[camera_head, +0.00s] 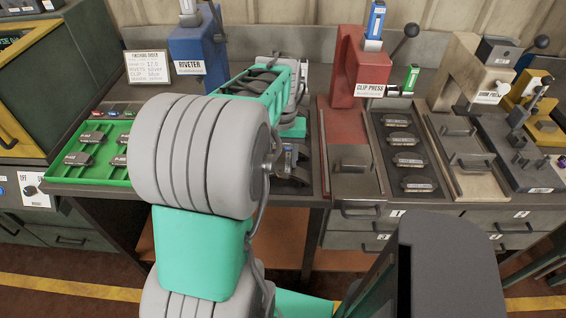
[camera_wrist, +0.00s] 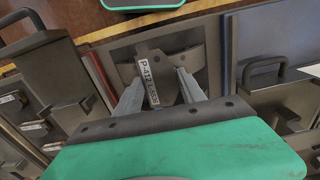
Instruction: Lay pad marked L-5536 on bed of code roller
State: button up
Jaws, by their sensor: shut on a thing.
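My gripper (camera_wrist: 160,92) is shut on a dark brake pad (camera_wrist: 165,88) with a white label. The label reads P-412 and an L-55 number whose last digits are blurred. Below the pad in the wrist view is a dark square bed (camera_wrist: 213,65) with curved grey pieces beside the pad; I cannot tell whether the pad touches it. In the head view my gripper (camera_head: 290,165) is low over the bench between the riveter (camera_head: 200,50) and the clip press (camera_head: 355,65), mostly behind my arm. No code roller sign is readable.
A handled block (camera_head: 350,157) stands in front of the clip press, beside a rack (camera_head: 370,120) of several labelled pads. Another handled block (camera_wrist: 262,85) is right of the gripper in the wrist view. A green tray (camera_head: 100,182) with pads is at left.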

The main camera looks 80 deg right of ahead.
grip_shut()
jog(key=shift+r, duration=0.15)
